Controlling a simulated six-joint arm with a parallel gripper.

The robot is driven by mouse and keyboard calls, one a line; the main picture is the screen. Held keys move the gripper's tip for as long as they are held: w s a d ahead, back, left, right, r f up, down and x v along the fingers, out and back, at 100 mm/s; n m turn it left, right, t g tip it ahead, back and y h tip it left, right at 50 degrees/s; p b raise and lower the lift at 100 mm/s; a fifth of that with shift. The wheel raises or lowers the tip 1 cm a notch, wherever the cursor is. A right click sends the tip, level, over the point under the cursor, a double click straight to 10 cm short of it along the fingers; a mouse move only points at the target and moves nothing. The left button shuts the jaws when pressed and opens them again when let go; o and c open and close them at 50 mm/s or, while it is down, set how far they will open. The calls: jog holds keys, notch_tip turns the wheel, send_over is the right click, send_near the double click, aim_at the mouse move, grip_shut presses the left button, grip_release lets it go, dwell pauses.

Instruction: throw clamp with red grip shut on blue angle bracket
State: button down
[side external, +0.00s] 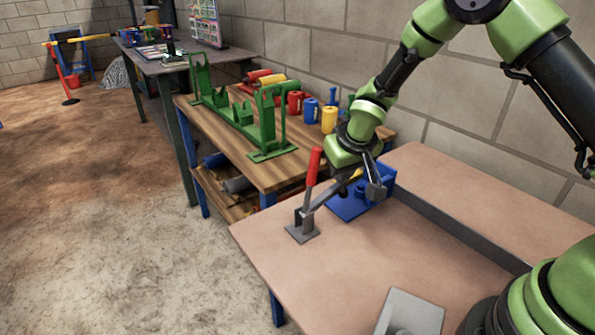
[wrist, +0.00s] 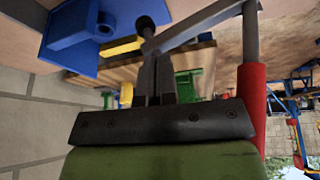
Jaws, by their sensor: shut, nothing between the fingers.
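The clamp has a red grip (side external: 313,166) that stands nearly upright above a small grey base (side external: 302,234). Its grey arm (side external: 330,196) reaches right toward the blue angle bracket (side external: 348,207). In the wrist view, the clamp's red grip (wrist: 252,108) is at the right, and its arm (wrist: 205,27) ends in a dark tip near the bracket (wrist: 92,30). I cannot tell whether the tip touches the bracket. My gripper (wrist: 156,62) is shut and empty, close to the clamp arm. In the side view, my wrist hangs over the bracket and hides part of it.
A grey plate (side external: 410,314) lies near the table's front edge. A dark strip (side external: 455,228) crosses the table. The tabletop left of the plate is clear.

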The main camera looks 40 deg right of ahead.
dwell(0.6)
jog(key=s+a+r+m+t+y, duration=0.1)
jog(key=s+r, duration=0.6)
jog(key=r, duration=0.3)
jog(key=s+r+m, duration=0.1)
jog(key=s+r, duration=0.5)
jog(key=r, duration=0.3)
jog(key=s+a+r+t+y, duration=0.2)
jog(key=s+a+r, duration=0.1)
jog(key=s, duration=0.8)
jog(key=shift+s, duration=0.35)
